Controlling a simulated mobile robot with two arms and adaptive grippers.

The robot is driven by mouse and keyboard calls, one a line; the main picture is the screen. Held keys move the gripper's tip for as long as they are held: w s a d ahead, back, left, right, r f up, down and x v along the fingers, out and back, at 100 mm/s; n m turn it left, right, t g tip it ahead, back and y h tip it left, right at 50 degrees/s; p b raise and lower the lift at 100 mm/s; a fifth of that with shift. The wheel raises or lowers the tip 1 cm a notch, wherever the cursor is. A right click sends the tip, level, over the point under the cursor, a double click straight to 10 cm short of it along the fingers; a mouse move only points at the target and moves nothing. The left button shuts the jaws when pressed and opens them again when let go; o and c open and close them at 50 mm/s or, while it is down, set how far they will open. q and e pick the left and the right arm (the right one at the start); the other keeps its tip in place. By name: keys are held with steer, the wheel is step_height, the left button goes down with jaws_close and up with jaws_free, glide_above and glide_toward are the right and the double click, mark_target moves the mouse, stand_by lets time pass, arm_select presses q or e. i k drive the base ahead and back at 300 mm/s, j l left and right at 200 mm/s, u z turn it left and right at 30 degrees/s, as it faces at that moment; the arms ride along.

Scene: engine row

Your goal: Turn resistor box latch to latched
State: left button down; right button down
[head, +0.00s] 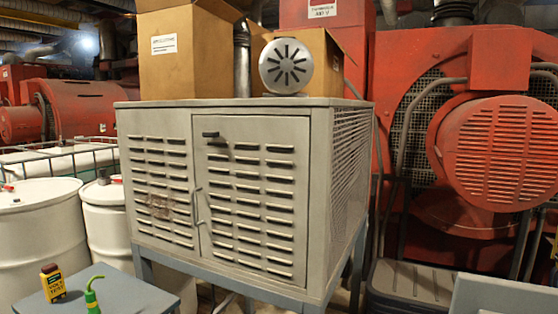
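The resistor box (255,128) is a grey louvered metal cabinet on legs in the middle of the head view. Its front has a left panel and a right door (250,268), which looks shut. A small dark latch (210,134) sits near the door's upper left corner and lies about level, just right of the seam. A thin bent handle (198,207) is lower down by the same seam. Whether the latch catches the left panel cannot be told. Neither of my grippers is in view.
Cardboard boxes (185,50) and a round slotted disc (286,66) are on top of the cabinet. White drums (40,225) stand at left. A small table (130,292) at front left bears a yellow tester (53,284) and a green tool (92,298). Red machinery (490,150) fills the right.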

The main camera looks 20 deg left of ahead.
mark_target(206, 134)
steer(key=j+u, duration=0.1)
steer(key=u, duration=1.3)
